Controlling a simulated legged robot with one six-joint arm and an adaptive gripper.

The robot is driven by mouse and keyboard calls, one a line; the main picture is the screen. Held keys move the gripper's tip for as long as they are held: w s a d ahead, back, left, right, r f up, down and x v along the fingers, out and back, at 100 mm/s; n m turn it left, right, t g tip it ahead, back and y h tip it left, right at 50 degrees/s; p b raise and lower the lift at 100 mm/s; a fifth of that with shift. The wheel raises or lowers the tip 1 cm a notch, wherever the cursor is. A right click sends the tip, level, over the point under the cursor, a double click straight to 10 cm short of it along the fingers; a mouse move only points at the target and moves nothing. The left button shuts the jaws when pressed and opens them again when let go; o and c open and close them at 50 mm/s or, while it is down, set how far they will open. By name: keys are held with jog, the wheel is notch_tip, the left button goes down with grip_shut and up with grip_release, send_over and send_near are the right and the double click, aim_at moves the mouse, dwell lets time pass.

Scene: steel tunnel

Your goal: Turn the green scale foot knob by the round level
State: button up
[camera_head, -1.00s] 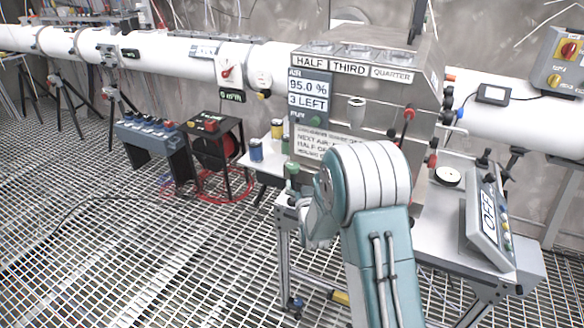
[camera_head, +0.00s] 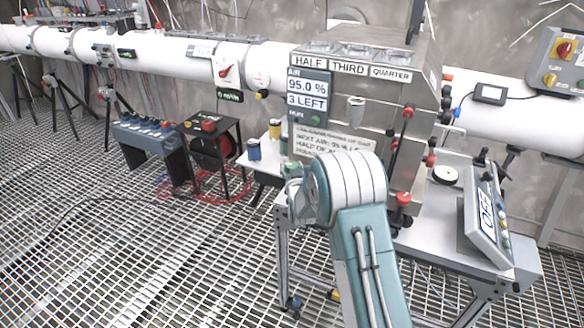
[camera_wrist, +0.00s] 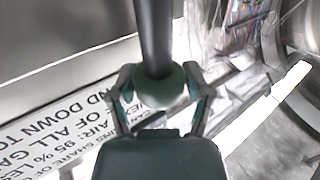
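In the wrist view a round green knob (camera_wrist: 160,88) sits at the end of a dark rod (camera_wrist: 153,35), between the two fingers of my gripper (camera_wrist: 160,82). The fingers are close on both sides; I cannot tell whether they touch it. In the head view my gripper (camera_head: 292,180) is partly hidden by my arm, at the machine's front left corner. A white round dial (camera_head: 445,175), which may be the round level, lies on the table right of the machine. I cannot make out a green scale foot knob beside it.
The steel machine (camera_head: 380,100) has red-knobbed levers (camera_head: 403,198) at its right front. A tilted display panel (camera_head: 487,215) stands at the table's right. Yellow and blue canisters (camera_head: 254,149) stand left of the machine. A printed sign (camera_wrist: 50,140) is close to my gripper. Open grating lies at left.

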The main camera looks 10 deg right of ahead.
jog(key=shift+a, duration=0.15)
jog(key=c, duration=0.3)
jog(key=shift+d+y, duration=0.25)
jog(key=shift+y, duration=0.05)
jog(key=shift+n+y, duration=0.3)
jog(key=shift+n, duration=0.1)
jog(key=n+g+y, duration=0.1)
jog(key=n+y, duration=0.3)
jog(key=y, duration=0.2)
jog(key=shift+n+g+y, duration=1.2)
jog(key=shift+n+y, duration=0.2)
jog(key=shift+y, duration=0.6)
jog(key=shift+a, duration=0.1)
jog(key=shift+r, duration=0.1)
